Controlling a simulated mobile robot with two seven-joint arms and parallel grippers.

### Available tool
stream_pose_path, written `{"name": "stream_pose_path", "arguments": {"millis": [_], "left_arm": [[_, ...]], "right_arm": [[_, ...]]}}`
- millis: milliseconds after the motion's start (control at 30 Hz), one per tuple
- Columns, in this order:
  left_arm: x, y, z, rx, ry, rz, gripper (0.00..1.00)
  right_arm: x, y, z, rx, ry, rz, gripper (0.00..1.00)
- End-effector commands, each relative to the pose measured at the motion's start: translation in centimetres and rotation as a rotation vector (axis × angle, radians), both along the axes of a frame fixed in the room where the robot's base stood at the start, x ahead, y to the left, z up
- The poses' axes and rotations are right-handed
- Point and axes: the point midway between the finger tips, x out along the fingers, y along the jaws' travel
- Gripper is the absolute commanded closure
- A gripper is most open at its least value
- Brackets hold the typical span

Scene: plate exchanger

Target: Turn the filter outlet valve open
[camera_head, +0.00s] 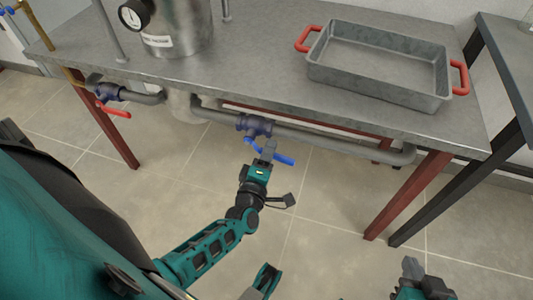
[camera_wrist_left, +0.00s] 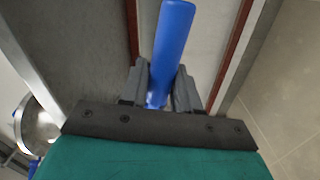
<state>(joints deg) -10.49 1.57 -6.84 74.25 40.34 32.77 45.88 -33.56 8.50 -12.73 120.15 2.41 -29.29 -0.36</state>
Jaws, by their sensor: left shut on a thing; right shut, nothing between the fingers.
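A dark blue valve body (camera_head: 254,125) sits on the grey pipe below the front edge of the steel table. Its blue handle (camera_head: 284,159) points to the lower right in the head view. My left gripper (camera_head: 266,150) is shut on this handle; in the left wrist view the blue handle (camera_wrist_left: 172,40) stands between the two fingers. The fingers hide part of the handle in the head view. My right gripper (camera_head: 412,268) is shut and empty at the lower right, away from the table.
The steel table (camera_head: 265,75) carries a steel vessel (camera_head: 180,25) with a gauge and a grey tray (camera_head: 375,65) with red handles. The grey pipe (camera_head: 340,143) runs under the front edge. Red table legs (camera_head: 405,195) stand at both sides. The tiled floor in front is clear.

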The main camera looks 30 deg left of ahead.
Motion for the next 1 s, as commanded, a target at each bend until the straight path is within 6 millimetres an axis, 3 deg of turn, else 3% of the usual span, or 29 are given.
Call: {"name": "stream_pose_path", "arguments": {"millis": [400,900,933,1000], "left_arm": [[0.24,-0.21,1.35,-0.158,-0.046,-0.003,1.00],[0.27,-0.16,1.48,-0.171,-0.051,-0.001,1.00],[0.28,-0.16,1.48,-0.171,-0.051,-0.001,0.66],[0.27,-0.15,1.47,-0.170,-0.050,-0.001,0.59]], "right_arm": [[-0.02,-0.19,0.07,-0.003,0.000,-0.003,1.00],[-0.05,-0.22,0.01,-0.004,0.001,-0.004,1.00],[-0.04,-0.22,0.02,-0.004,0.001,-0.004,1.00],[-0.05,-0.21,0.02,-0.004,0.001,-0.004,1.00]]}}
